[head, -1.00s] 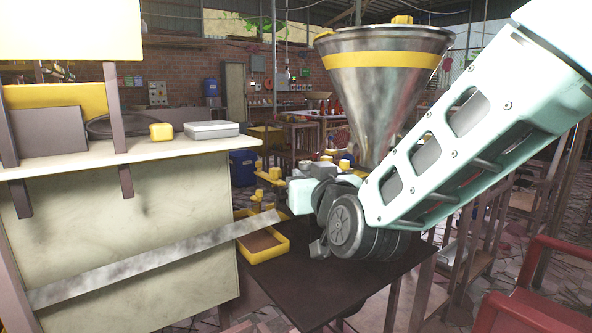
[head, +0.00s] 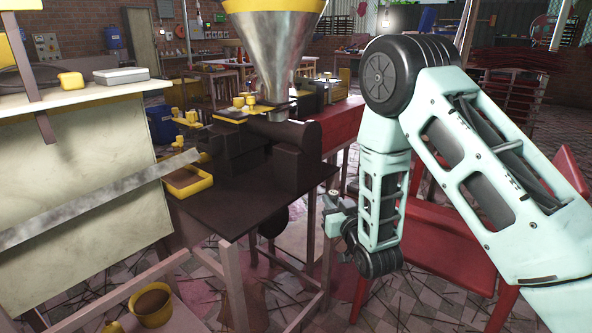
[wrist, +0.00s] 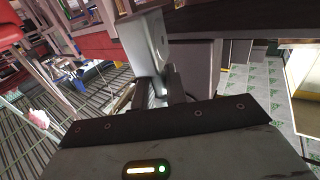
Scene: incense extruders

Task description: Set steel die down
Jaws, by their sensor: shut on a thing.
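My gripper (head: 331,206) hangs low in the head view, right of the dark table's front corner and apart from it. The wrist view shows its two fingers (wrist: 160,93) shut on a pale grey metal piece, the steel die (wrist: 146,42), which sticks out past the fingertips. In the head view the die is too small to tell from the gripper.
The dark table (head: 225,205) carries the extruder with its steel hopper (head: 275,45) and a yellow tray (head: 187,183). A yellow pot (head: 153,306) stands lower at front left. The table's front part is clear.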

